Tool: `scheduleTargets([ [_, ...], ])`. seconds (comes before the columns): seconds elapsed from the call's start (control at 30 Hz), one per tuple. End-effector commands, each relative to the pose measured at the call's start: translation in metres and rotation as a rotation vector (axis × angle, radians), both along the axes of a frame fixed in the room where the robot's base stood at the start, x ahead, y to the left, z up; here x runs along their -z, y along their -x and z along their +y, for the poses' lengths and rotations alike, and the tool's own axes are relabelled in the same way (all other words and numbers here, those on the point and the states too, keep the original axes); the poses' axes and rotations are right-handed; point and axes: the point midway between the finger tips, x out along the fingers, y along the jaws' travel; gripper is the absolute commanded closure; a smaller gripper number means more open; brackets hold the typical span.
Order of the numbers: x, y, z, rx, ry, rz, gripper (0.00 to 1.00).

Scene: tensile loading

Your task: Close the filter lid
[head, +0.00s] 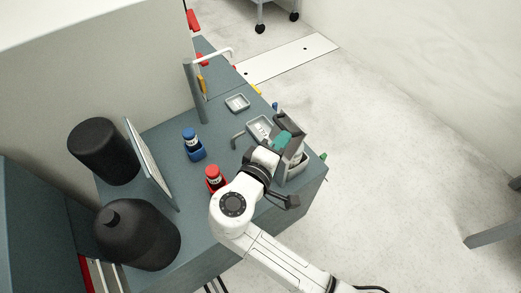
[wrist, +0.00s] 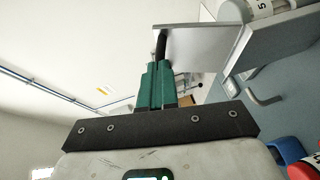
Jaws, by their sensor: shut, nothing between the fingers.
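The filter unit (head: 293,164) is a grey box near the right front corner of the bench. Its lid looks raised, with a dark grey panel (head: 291,126) standing up at the back; the hinge is hard to make out. My gripper (head: 281,138) has teal fingers and is shut and empty, close beside this panel. In the wrist view my gripper (wrist: 157,82) points up toward a light grey plate (wrist: 200,47), likely the lid, with a dark rounded edge just at the fingertips. I cannot tell whether they touch. My wrist hides part of the unit.
Metal trays (head: 237,103) lie behind. A bent grey handle (wrist: 265,97) shows at right in the wrist view. Large black bottles (head: 136,233) stand at left.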

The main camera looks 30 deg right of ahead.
Motion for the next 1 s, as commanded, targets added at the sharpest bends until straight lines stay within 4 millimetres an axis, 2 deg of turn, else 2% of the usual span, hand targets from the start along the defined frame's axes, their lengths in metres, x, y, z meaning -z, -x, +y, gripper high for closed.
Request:
scheduleTargets([
  [0.03,-0.011,0.001,-0.006,0.001,-0.047,-0.001,1.00],
  [0.47,-0.012,0.001,-0.053,0.003,-0.454,-0.001,1.00],
  [1.0,0.015,0.000,-0.102,0.004,-0.940,-0.003,1.00],
])
